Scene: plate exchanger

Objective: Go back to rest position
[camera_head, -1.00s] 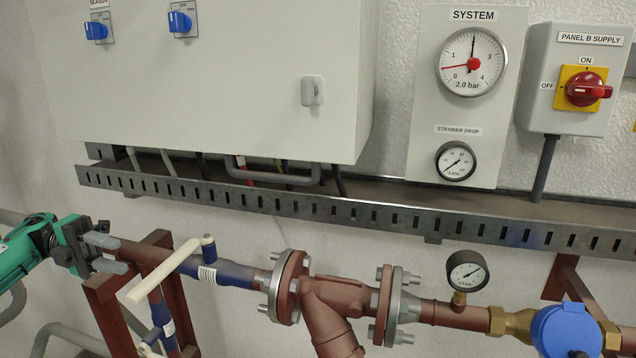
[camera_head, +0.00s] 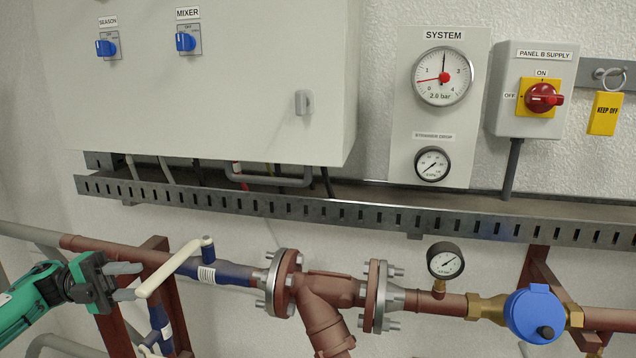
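My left gripper (camera_head: 136,281) comes in at the lower left on a green arm. Its two grey fingers are apart with a gap between them, and nothing shows held. The fingertips are close to the free end of a cream valve lever (camera_head: 172,267); I cannot tell whether they touch it. The lever slants up to a blue stem on a blue-wrapped pipe section (camera_head: 228,274). My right gripper is not in view.
A slotted cable tray (camera_head: 300,207) runs across under the grey cabinet (camera_head: 210,110). Flanged red-brown pipework (camera_head: 325,288), a small gauge (camera_head: 445,261) and a blue-capped meter (camera_head: 535,312) extend right. A red-brown support frame stands below the lever.

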